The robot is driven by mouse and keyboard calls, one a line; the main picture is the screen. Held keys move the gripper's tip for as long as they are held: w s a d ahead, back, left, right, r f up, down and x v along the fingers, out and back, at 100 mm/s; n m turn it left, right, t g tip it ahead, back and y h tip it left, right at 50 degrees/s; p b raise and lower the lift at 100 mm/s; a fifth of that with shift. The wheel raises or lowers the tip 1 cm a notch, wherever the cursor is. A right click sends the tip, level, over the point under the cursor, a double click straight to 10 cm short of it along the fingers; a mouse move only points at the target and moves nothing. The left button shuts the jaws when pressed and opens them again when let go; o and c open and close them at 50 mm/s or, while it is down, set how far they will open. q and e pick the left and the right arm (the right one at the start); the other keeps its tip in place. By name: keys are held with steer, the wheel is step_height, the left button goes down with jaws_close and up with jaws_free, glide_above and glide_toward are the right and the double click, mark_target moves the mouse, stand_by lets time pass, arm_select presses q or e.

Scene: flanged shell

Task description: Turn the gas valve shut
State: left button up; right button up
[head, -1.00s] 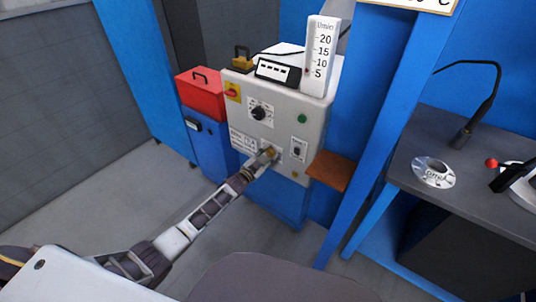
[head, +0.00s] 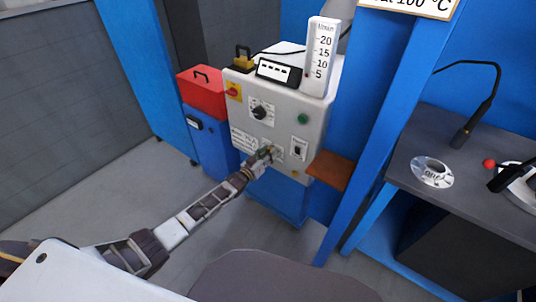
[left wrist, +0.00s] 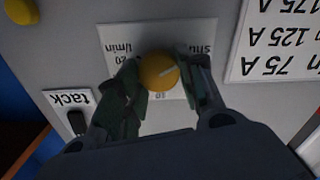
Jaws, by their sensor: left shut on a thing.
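The gas valve is a round yellow knob (left wrist: 159,72) on a white label plate on the front of the grey machine. In the left wrist view the plate reads "shut" and "l/min", upside down, and the knob carries a pale mark. My left gripper (left wrist: 152,82) is shut on the knob, one finger on each side of it. In the head view the left gripper (head: 264,155) reaches the lower front of the machine (head: 283,130) and mostly hides the knob. My right gripper is not in view.
A black rotary knob (head: 259,113), a green button (head: 303,119) and a small switch (head: 298,149) sit nearby on the panel. A wooden shelf (head: 330,170) juts out at right. A red toolbox (head: 202,88) stands at left. A grey table (head: 480,180) is at far right.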

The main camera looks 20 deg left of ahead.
arm_select(q)
steer(key=shift+f, duration=0.1)
stand_by(0.3)
steer(key=o, duration=1)
steer(key=v, duration=1.2)
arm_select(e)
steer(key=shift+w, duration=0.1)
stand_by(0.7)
